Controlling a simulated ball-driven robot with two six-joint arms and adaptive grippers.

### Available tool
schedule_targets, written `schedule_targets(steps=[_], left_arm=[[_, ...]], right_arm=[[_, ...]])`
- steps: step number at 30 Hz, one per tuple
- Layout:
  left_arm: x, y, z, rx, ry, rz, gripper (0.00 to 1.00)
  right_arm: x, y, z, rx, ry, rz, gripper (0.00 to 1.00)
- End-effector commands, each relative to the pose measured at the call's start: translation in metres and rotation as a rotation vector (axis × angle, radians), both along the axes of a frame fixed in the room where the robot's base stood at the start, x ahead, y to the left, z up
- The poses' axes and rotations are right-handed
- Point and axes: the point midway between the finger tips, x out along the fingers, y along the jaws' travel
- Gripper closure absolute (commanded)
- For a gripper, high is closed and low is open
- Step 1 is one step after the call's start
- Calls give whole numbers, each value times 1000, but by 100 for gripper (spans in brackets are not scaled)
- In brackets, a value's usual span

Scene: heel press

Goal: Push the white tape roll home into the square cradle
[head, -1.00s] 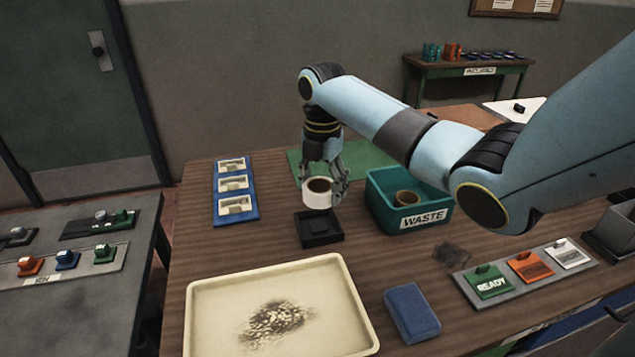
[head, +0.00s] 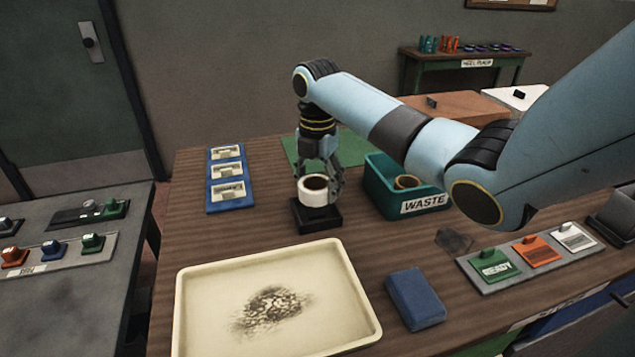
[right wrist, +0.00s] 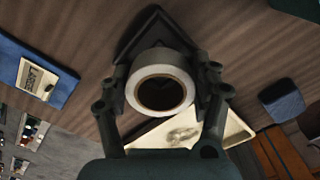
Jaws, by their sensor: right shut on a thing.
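The white tape roll (head: 313,192) has a brown core and sits at the top of the black square cradle (head: 318,217). My right gripper (head: 320,180) is shut on the roll from above. In the right wrist view the roll (right wrist: 160,103) lies between my two fingers (right wrist: 162,85), with the cradle (right wrist: 152,30) behind it. The roll hides much of the cradle's inside, so I cannot tell how deep it sits. Its upper part stands above the cradle walls. My left gripper does not show.
A teal WASTE bin (head: 425,206) holding a tan roll stands right of the cradle. A cream tray (head: 350,335) lies in front, with a blue block (head: 415,298) beside it. A blue card holder (head: 232,205) is at left. Bare wood surrounds the cradle.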

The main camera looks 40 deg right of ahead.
Motion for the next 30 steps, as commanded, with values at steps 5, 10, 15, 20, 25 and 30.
schedule_targets(steps=[5, 10, 15, 20, 25, 30], left_arm=[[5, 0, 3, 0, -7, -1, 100], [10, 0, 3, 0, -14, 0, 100], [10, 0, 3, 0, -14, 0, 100], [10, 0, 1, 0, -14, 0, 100], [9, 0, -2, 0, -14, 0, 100], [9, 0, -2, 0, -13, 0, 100]], right_arm=[[1, 0, -3, 0, -1, 0, 69], [1, 0, -4, 0, -1, 0, 69], [1, 0, -5, 0, 0, 0, 69], [0, 0, -10, 1, 1, 0, 69], [0, 0, -18, 0, 0, 0, 69], [0, 0, -19, 0, -1, 0, 69]])
